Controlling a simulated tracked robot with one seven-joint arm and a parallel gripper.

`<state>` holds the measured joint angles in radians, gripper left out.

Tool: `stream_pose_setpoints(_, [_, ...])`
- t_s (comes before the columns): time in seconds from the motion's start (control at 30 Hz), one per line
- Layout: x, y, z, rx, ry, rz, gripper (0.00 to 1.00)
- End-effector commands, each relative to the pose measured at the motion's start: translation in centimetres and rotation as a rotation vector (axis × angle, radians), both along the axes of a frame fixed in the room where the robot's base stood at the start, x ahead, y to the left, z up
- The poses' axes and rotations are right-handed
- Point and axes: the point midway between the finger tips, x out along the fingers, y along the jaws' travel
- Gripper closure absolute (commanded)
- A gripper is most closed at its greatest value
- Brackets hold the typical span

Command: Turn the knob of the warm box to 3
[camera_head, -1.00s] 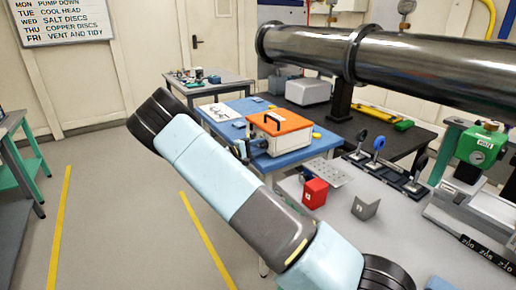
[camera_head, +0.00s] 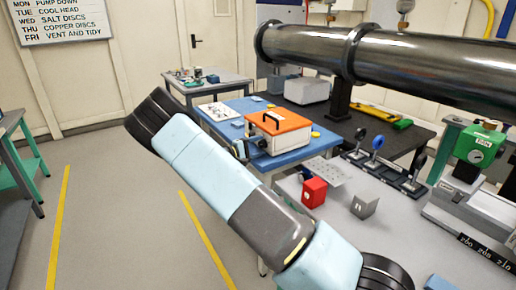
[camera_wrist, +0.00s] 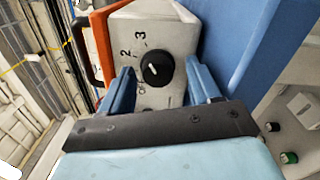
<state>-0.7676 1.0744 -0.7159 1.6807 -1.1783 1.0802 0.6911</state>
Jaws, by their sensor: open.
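The warm box (camera_head: 278,122) has an orange lid with a black handle and a pale body, and stands on the blue-topped table. In the wrist view its pale front face (camera_wrist: 178,33) shows a round black knob (camera_wrist: 158,70) with a white pointer mark. The numerals 2 and 3 are printed at the knob's upper left; the pointer aims left and slightly up, away from the 3. Lower marks are partly hidden by a finger. My gripper (camera_wrist: 160,75) is open, its blue fingers on either side of the knob. I cannot tell whether they touch it.
White sheet and small blue items lie on the blue table (camera_head: 232,108). A red block (camera_head: 314,191) and a grey angled block (camera_head: 364,205) stand on the near bench. A large dark pipe (camera_head: 420,68) runs above. Open floor lies left, with yellow lines.

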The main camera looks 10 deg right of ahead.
Motion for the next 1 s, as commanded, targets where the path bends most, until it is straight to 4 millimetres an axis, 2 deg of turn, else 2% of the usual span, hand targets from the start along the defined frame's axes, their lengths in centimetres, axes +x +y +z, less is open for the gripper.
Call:
stream_pose_setpoints(0.17, [-0.7,2.3,0.0,0.001,0.001,0.004,0.37])
stream_pose_setpoints(0.6, [-3.3,10.3,-0.2,0.001,0.001,0.002,0.37])
stream_pose_setpoints(0.8, [-4.0,12.2,-0.2,0.0,0.001,-0.001,0.37])
stream_pose_setpoints(1.0, [-4.2,12.7,-0.2,0.001,0.001,-0.001,0.37])
